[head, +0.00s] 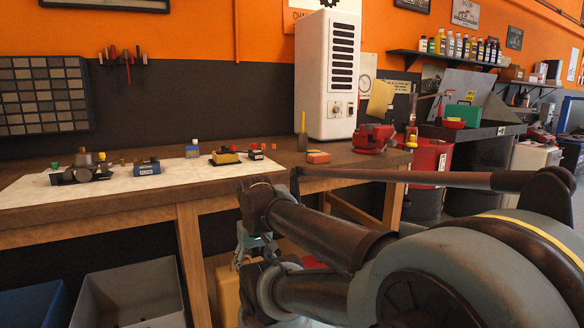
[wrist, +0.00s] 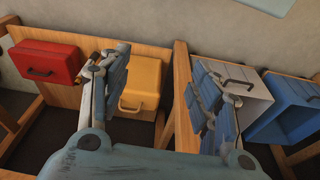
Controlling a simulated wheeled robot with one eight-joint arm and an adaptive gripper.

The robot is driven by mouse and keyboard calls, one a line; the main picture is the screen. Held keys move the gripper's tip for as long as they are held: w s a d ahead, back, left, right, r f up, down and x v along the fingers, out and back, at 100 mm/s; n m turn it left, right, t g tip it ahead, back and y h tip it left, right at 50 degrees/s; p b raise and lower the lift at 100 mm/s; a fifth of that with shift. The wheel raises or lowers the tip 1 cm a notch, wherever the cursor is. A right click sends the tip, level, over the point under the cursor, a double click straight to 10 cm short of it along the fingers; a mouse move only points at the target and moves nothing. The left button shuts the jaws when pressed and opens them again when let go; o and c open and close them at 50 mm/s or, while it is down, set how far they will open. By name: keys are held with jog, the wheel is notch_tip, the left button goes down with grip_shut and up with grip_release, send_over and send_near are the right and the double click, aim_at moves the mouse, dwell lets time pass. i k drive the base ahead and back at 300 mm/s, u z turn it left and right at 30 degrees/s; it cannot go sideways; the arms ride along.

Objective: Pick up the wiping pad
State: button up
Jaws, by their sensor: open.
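A small orange block (head: 318,157), which looks like the wiping pad, lies flat on the wooden workbench (head: 285,172) near its front edge, left of a red vise. My gripper (wrist: 160,62) is open and empty in the wrist view, its two fingers spread apart. In the head view my gripper (head: 254,243) is partly hidden by my arm and sits in front of the bench, below its top and apart from the block. The block is not in the wrist view.
A red vise (head: 374,139) and a white cabinet (head: 326,75) stand close to the block. A pale mat (head: 115,190) with several small parts covers the left side. Below, the wrist view shows a red case (wrist: 45,62), a yellow case (wrist: 141,82) and bins.

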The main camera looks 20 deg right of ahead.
aim_at(316, 158)
jog(key=z, duration=0.4)
jog(key=k, duration=1.05)
jog(key=z, duration=1.15)
jog(key=i, duration=0.9)
jog(key=u, duration=0.6)
jog(key=i, duration=0.65)
jog(key=u, duration=0.5)
